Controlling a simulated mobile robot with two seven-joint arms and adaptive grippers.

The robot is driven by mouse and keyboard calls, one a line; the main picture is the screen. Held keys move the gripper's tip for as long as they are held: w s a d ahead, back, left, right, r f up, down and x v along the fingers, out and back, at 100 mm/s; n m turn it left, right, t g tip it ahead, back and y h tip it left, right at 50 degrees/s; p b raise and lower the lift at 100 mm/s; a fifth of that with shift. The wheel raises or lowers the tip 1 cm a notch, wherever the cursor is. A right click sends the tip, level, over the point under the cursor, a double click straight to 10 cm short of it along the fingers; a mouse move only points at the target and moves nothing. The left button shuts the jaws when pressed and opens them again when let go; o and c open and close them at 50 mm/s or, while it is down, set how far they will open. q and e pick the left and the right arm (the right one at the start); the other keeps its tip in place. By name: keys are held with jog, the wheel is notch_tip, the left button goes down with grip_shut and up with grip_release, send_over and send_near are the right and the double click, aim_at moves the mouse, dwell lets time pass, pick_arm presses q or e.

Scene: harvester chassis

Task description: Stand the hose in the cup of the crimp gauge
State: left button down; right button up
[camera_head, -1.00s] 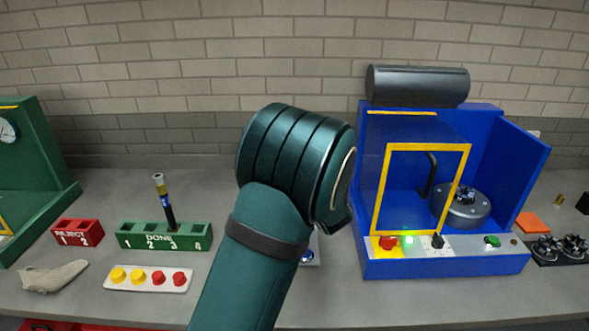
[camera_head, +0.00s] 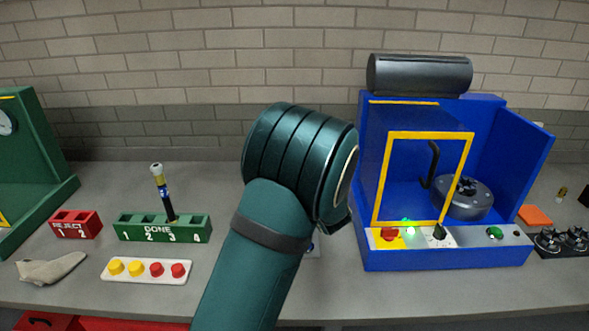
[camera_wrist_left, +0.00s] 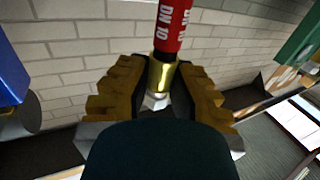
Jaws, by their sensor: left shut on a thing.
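In the left wrist view, my left gripper (camera_wrist_left: 161,88) is shut on the gold end fitting of a hose (camera_wrist_left: 172,28) with a red section marked "DN 10". The hose extends away from the fingers to the top edge of that view. In the head view, my left arm (camera_head: 285,190) fills the middle and hides its gripper and the held hose. I cannot make out the crimp gauge or its cup; a small piece of something shows just right of the arm (camera_head: 313,246). My right gripper is in neither view.
A blue machine (camera_head: 510,160) with a yellow-framed door stands right. On the left are a green "DONE" rack (camera_head: 134,232) holding another hose (camera_head: 163,190), a red "REJECT" rack (camera_head: 77,221), a white button panel (camera_head: 113,279), a glove (camera_head: 50,268) and a green dial stand (camera_head: 35,160).

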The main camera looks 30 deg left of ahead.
pick_arm(q)
jog(key=shift+f, duration=0.4)
jog(key=c, duration=0.9)
grip_release()
jog(key=v, duration=1.2)
